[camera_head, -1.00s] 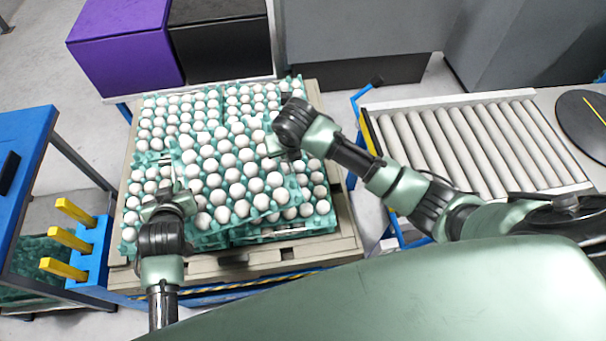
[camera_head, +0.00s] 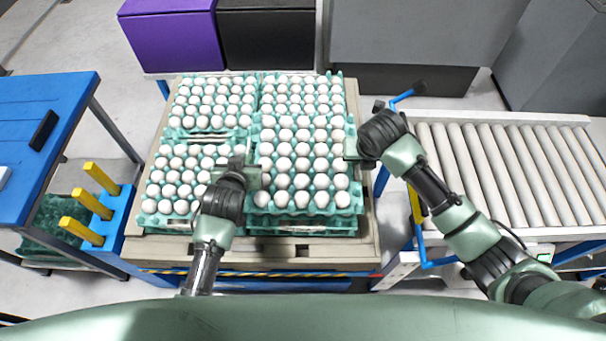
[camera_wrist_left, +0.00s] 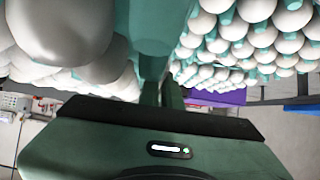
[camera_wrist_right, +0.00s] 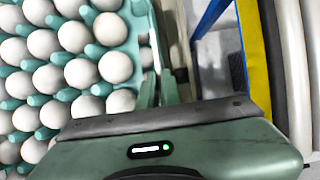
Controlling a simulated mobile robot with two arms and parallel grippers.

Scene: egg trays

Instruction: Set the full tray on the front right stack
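The full tray (camera_head: 262,209), teal and filled with white eggs, is over the front right stack (camera_head: 300,227), roughly square with it. Whether it touches the stack below cannot be told. My left gripper (camera_head: 250,177) is at the tray's left edge, its narrow fingers closed on the rim in the left wrist view (camera_wrist_left: 160,95). My right gripper (camera_head: 354,149) is at the right edge, its fingers pinching the teal rim in the right wrist view (camera_wrist_right: 158,90). The eggs sit upright in the tray.
The front left stack (camera_head: 160,219) stands close beside my left gripper, and two more stacks stand behind, all on a pallet (camera_head: 260,250). A roller conveyor (camera_head: 500,165) is at the right. A blue table (camera_head: 50,130) and yellow-pronged blue rack (camera_head: 105,225) are at the left.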

